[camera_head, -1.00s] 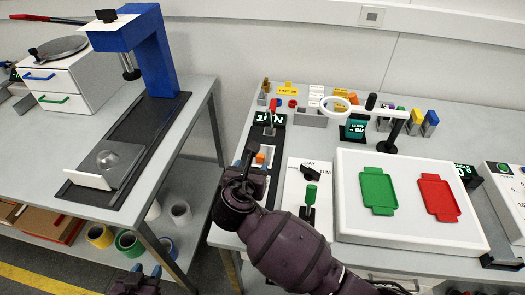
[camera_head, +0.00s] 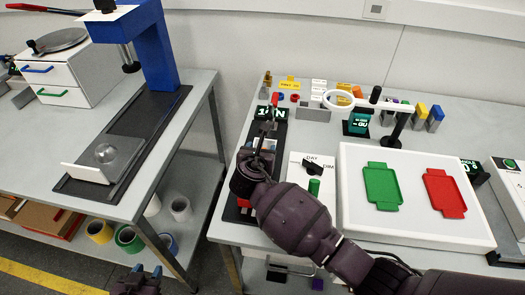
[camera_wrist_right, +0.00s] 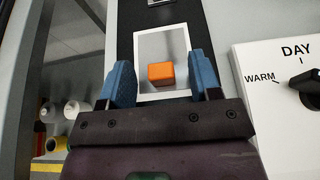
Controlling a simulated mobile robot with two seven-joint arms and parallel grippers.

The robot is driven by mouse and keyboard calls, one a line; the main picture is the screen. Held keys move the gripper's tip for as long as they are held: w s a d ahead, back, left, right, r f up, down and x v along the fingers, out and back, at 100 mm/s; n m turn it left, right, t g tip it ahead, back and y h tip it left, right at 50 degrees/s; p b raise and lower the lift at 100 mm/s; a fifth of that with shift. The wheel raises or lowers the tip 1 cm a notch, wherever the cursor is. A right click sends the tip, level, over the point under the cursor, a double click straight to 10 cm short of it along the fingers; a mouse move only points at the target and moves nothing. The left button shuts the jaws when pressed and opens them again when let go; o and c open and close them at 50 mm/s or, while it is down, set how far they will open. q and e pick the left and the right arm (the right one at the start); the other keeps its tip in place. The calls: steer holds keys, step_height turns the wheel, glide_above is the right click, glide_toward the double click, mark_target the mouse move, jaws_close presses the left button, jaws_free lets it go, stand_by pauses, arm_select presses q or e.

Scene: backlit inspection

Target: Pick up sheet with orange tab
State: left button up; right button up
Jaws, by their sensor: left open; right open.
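The sheet (camera_wrist_right: 177,44) is a pale grey rectangle with a lighter border, lying on a dark strip in the right wrist view. Its orange tab (camera_wrist_right: 160,74) is a small block standing up near the sheet's close edge. My right gripper (camera_wrist_right: 162,76) is open, its two blue fingers on either side of the tab with gaps between. In the head view the right gripper hides the tab and most of the sheet. My left gripper (camera_head: 143,275) is open and empty at the bottom edge of the head view, low beside the left bench.
A white panel (camera_head: 312,170) with DAY and WARM dial stands just right of the sheet. A white box (camera_head: 413,222) bears green (camera_head: 382,187) and red (camera_head: 445,193) trays. A ring magnifier (camera_head: 340,101) stands behind. A gap separates the benches.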

steer(key=c, duration=0.7)
arm_select(q)
steer(key=shift+s+f, duration=0.1)
steer(key=shift+s, duration=0.2)
arm_select(e)
steer(key=c, duration=0.3)
